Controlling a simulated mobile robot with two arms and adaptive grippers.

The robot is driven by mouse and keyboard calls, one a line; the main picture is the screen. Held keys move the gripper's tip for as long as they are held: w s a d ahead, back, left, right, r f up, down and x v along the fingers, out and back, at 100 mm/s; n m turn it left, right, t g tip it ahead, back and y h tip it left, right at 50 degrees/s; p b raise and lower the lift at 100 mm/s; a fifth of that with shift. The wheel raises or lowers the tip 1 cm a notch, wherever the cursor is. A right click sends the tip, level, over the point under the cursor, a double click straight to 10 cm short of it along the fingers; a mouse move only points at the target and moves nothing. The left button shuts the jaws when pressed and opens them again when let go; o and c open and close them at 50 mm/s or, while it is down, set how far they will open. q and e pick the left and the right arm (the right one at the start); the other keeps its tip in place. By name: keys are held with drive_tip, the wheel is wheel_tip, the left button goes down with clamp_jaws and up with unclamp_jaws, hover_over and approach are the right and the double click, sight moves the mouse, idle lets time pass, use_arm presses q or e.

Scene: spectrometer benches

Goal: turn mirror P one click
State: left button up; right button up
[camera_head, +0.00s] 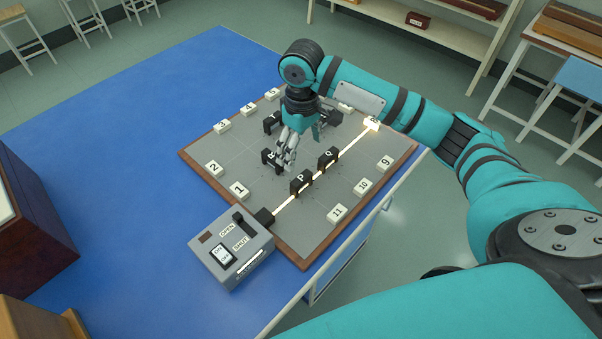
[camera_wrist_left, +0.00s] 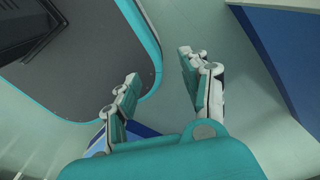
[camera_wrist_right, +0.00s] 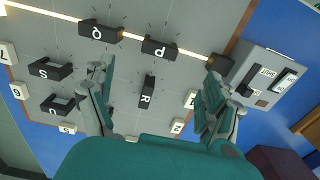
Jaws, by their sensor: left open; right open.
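Mirror P (camera_head: 301,182) is a black block with a white letter P. It stands on the grey board (camera_head: 240,148) beside a bright beam line. It also shows near the top middle of the right wrist view (camera_wrist_right: 160,49). My right gripper (camera_head: 287,163) is open and empty above the board, close to mirror R (camera_head: 268,157). In the right wrist view, mirror R (camera_wrist_right: 147,92) appears between the spread fingers, with mirror P farther up. My left gripper (camera_wrist_left: 158,68) is open and empty over the floor, away from the board.
Mirror Q (camera_head: 328,158) stands near mirror P. Mirrors S (camera_wrist_right: 50,69) and U (camera_wrist_right: 57,104) stand farther off. Numbered white blocks line the board. A grey switch box (camera_head: 232,249) sits at its near corner. The blue table (camera_head: 110,130) is clear to the left.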

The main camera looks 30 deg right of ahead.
sight(301, 177)
wheel_tip(301, 177, down, 10)
drive_tip(key=shift+r+p, duration=0.1)
drive_tip(key=shift+p, duration=0.3)
drive_tip(key=shift+f, duration=0.6)
drive_tip(key=shift+c, duration=0.7)
drive_tip(key=c, duration=1)
drive_tip(key=shift+r+n+p, duration=0.2)
drive_tip(key=shift+n+p, duration=0.5)
drive_tip(key=shift+p, duration=0.2)
drive_tip(key=shift+c, duration=0.2)
drive_tip(key=shift+n+p, duration=1)
drive_tip(key=shift+n, duration=0.1)
drive_tip(key=shift+n+p, duration=0.75)
drive_tip(key=shift+n, duration=0.45)
use_arm(q)
wheel_tip(301, 177, up, 7)
drive_tip(key=w+p, duration=0.1)
drive_tip(key=shift+w+r, duration=0.2)
drive_tip(key=shift+w, duration=0.2)
use_arm(e)
drive_tip(key=shift+w+f+n, duration=0.1)
drive_tip(key=shift+f+n, duration=0.05)
drive_tip(key=shift+n, duration=1.25)
use_arm(q)
drive_tip(key=shift+d, duration=0.1)
